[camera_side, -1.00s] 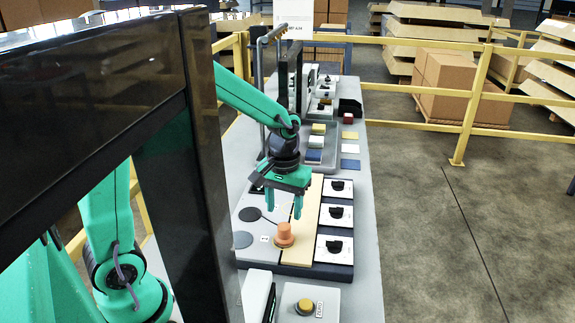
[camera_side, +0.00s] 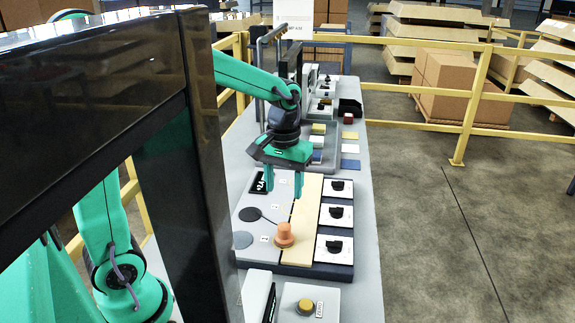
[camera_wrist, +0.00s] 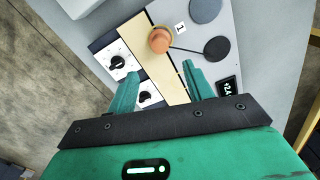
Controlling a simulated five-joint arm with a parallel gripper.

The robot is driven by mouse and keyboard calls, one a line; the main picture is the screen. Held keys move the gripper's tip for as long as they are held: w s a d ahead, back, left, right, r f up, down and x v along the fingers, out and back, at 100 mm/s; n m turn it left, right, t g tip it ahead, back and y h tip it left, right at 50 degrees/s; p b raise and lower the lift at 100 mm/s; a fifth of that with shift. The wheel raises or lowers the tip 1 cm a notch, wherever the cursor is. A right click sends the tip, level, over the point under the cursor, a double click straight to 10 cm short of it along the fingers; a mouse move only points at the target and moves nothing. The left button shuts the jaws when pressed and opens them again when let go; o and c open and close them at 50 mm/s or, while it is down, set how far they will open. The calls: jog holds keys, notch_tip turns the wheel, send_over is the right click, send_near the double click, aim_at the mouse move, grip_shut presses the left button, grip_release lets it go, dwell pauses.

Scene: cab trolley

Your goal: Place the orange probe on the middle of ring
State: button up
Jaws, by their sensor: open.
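The orange probe (camera_side: 284,234) stands upright on the grey panel (camera_side: 278,206), beside the tan strip (camera_side: 303,223). It also shows in the wrist view (camera_wrist: 160,40). A thin dark cable runs from beside it to a dark disc (camera_side: 250,214); a greyer disc (camera_side: 243,240) lies nearer the front.
Several black knobs on white plates (camera_side: 333,247) line the panel's right side. A small digital display (camera_side: 260,182) is at its back left. A yellow button box (camera_side: 305,304) stands in front. A grey tray (camera_side: 320,155) with blocks lies behind. A dark post (camera_side: 190,170) blocks the left.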

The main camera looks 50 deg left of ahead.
jog(key=s+d+r+m+t, duration=0.1)
jog(key=s+r+m+t, duration=0.1)
jog(key=s, duration=0.4)
jog(key=s+d+r+m+t, duration=0.1)
jog(key=s+r+m+t, duration=0.2)
jog(key=s, duration=0.4)
jog(key=shift+s+d+r+m+t, duration=0.15)
jog(key=shift+s+r+m+t, duration=0.15)
jog(key=shift+r+m, duration=0.2)
